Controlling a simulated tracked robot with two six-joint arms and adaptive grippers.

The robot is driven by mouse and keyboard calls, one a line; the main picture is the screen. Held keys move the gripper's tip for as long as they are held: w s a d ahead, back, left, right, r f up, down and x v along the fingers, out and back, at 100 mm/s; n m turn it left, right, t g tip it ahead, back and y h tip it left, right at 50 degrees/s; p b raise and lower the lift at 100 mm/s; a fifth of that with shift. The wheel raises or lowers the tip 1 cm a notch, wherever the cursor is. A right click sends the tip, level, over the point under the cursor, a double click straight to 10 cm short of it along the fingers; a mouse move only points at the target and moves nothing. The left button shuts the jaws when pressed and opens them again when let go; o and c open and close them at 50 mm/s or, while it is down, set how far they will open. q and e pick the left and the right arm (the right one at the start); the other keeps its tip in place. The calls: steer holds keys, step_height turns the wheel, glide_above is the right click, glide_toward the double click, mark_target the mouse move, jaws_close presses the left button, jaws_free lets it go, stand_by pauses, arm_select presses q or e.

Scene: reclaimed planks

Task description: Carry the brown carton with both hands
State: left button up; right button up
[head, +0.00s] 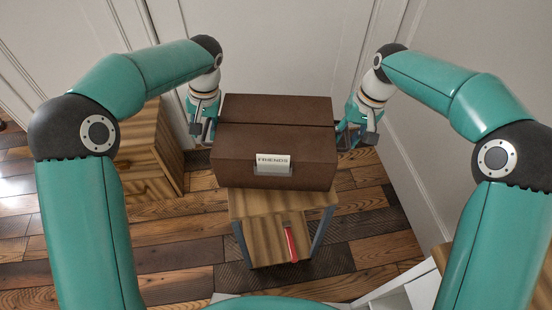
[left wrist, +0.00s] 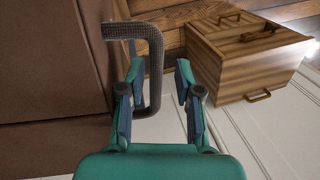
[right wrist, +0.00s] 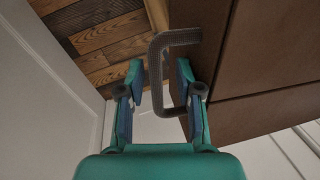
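The brown carton (head: 275,145) has a split lid and a front label reading "FRIENDS". It appears to rest level on a small wooden stand (head: 262,202). A dark bent handle sticks out of each side, the left handle (left wrist: 156,70) and the right handle (right wrist: 155,72). My left gripper (head: 205,130) is at the carton's left side, its fingers apart with the handle's bar between them. My right gripper (head: 354,136) is at the right side, also open, with that handle's bar between its fingers. Gaps show beside both bars.
A wooden cabinet (left wrist: 240,60) with handles stands to the left; it also shows in the head view (head: 150,150). White panelled walls are close behind and to the right. A white piece of furniture (head: 405,290) is at the lower right. Plank floor is free around the stand.

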arm_select(q)
steer(key=shift+d+r, duration=0.1)
steer(key=shift+r, duration=0.05)
arm_select(e)
steer(key=shift+r, duration=0.25)
arm_select(q)
step_height(320, 180, up, 7)
steer(key=d, duration=0.1)
steer(key=shift+d+r, duration=0.2)
arm_select(e)
step_height(320, 180, up, 11)
steer(key=d, duration=0.2)
steer(key=shift+d, duration=0.2)
stand_by(0.5)
